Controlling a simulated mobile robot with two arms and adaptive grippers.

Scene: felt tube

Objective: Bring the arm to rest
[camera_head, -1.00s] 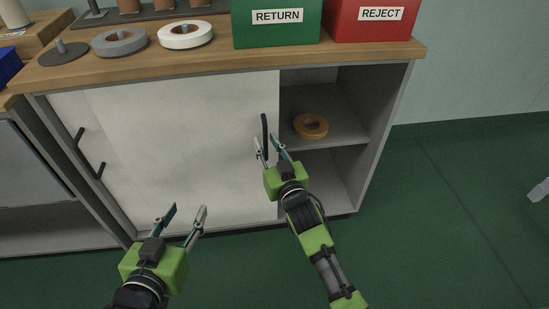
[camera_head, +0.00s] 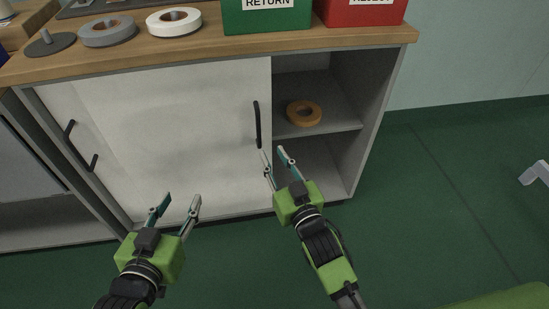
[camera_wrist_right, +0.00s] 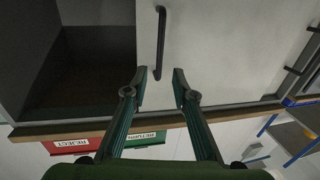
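My right gripper (camera_head: 276,160) is open and empty in front of the cabinet, just below and to the right of the sliding door's black handle (camera_head: 257,125). In the right wrist view the open fingers (camera_wrist_right: 160,90) are near the lower end of the handle (camera_wrist_right: 159,44), with nothing between them. My left gripper (camera_head: 176,205) is open and empty in front of the lower part of the white door (camera_head: 170,130). The cabinet's right side is uncovered, and an orange ring (camera_head: 304,113) lies on its shelf (camera_head: 325,128).
The wooden top (camera_head: 215,48) carries a green RETURN box (camera_head: 265,18), a red REJECT box (camera_head: 362,10), a white ring (camera_head: 174,22) and a grey ring (camera_head: 107,32). Another black handle (camera_head: 78,146) is at the left.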

